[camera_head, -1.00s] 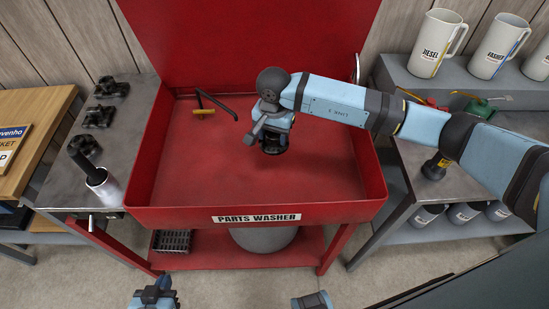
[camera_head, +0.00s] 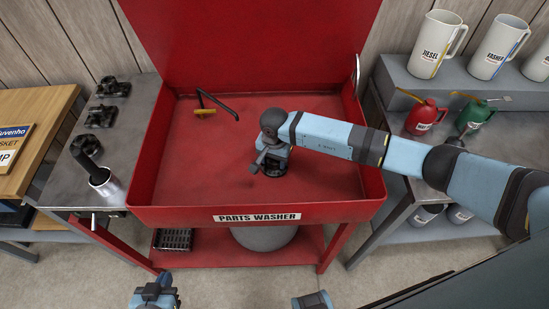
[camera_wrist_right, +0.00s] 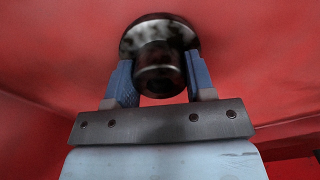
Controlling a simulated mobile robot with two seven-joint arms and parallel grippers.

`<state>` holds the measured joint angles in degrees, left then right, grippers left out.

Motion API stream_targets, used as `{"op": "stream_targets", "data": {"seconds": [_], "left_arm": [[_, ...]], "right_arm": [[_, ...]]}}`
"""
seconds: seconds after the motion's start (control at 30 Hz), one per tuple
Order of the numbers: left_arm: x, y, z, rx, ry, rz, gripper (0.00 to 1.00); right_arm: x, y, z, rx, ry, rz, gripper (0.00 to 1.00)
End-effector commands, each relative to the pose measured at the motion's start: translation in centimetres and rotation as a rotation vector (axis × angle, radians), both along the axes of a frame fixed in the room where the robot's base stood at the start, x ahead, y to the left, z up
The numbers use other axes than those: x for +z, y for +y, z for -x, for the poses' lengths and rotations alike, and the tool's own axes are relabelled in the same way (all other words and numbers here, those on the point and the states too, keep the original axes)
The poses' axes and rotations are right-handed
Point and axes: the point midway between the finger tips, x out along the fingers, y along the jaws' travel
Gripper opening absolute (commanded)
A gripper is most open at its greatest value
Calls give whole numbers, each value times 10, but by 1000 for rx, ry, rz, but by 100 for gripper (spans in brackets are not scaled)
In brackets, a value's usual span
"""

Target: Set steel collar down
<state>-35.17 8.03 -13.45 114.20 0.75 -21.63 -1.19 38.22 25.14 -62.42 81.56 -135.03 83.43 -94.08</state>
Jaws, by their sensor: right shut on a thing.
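The steel collar (camera_wrist_right: 158,62) is a dark, shiny round piece with a wide flange and a narrower hub. In the right wrist view it sits between both fingers of my right gripper (camera_wrist_right: 160,80), which is shut on it. In the head view my right gripper (camera_head: 272,160) points down inside the red parts washer basin (camera_head: 215,215). The collar (camera_head: 274,171) shows as a dark shape at the fingertips, low over the basin floor. I cannot tell if it touches the floor. My left gripper (camera_head: 155,292) shows at the bottom edge, partly cut off, its jaws unclear.
A black spout with a yellow piece (camera_head: 205,111) lies toward the back of the basin. Basin walls surround my right gripper; the floor left of it is clear. Dark parts (camera_head: 101,116) and a silver cylinder (camera_head: 106,183) stand on the left bench. Oil cans (camera_head: 424,117) stand right.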

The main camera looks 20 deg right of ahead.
Motion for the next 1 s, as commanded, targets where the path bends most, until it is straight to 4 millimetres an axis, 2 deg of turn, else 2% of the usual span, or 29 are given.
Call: {"op": "stream_targets", "data": {"seconds": [0.17,0.2,0.3,0.57,0.7,0.77,1.0], "left_arm": [[-4,0,0,0,-2,1,0],[-3,0,0,0,-1,0,0],[-3,0,0,0,-1,0,0],[-2,0,0,1,-1,1,0],[-1,0,0,1,0,1,0],[-2,0,0,1,-1,1,0],[-10,0,0,1,1,1,0]], "right_arm": [[-4,0,0,0,-1,-1,12],[-3,0,0,-1,1,-1,56],[-3,0,0,-1,1,-1,75],[-2,0,0,0,1,-1,75],[7,0,-1,0,-2,-1,75],[16,0,-1,0,-3,-3,75],[69,-1,-1,1,-5,0,75]]}}
